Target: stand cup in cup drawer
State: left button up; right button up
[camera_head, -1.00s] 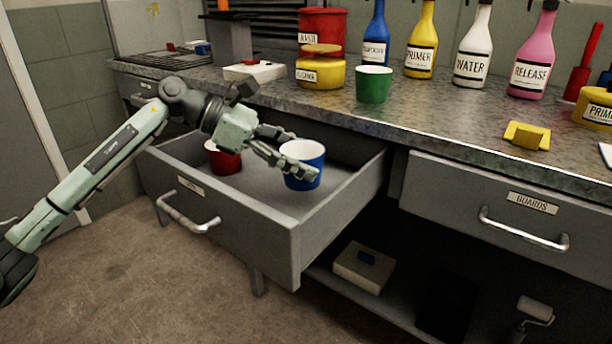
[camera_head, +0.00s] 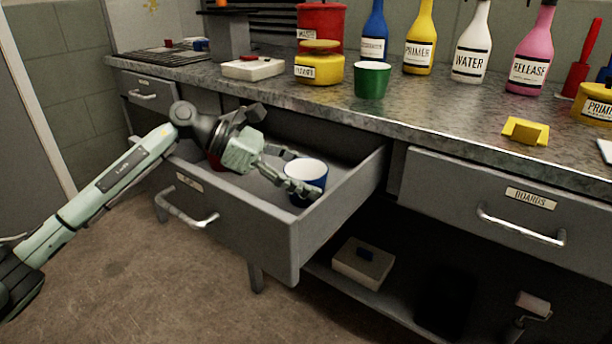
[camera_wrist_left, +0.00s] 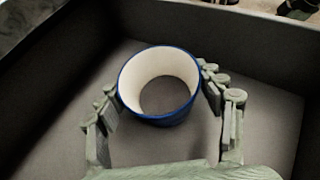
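The blue cup (camera_head: 310,190), white inside, is upright inside the open drawer (camera_head: 245,232), near its right side. It also shows in the left wrist view (camera_wrist_left: 158,116). My left gripper (camera_head: 296,172) has one finger on each side of the cup, touching it near the rim. In the left wrist view the fingers (camera_wrist_left: 158,82) flank the cup. I cannot tell if the cup's base touches the drawer floor. A red cup (camera_head: 215,162) in the drawer is mostly hidden behind my left gripper. A green cup (camera_head: 371,82) stands on the worktop. My right gripper is not in view.
The metal worktop (camera_head: 430,115) overhangs the drawer's back. Yellow (camera_head: 319,66) and red (camera_head: 322,25) tins and several bottles stand on it. A closed drawer labelled boards (camera_head: 480,205) is at the right. The drawer's right wall (camera_head: 345,205) is close to the blue cup.

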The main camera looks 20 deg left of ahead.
pick_arm(q)
jog(key=o, duration=0.3)
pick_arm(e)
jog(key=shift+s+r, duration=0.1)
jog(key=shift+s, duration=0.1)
pick_arm(q)
jog(key=shift+r, duration=0.2)
jog(key=shift+v, duration=1.1)
jog(key=v, duration=1)
jog(key=shift+b, duration=0.45)
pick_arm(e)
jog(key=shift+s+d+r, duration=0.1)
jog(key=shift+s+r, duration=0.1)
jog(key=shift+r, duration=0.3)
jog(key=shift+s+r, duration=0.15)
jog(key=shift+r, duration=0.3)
pick_arm(q)
jog(key=shift+f, duration=0.1)
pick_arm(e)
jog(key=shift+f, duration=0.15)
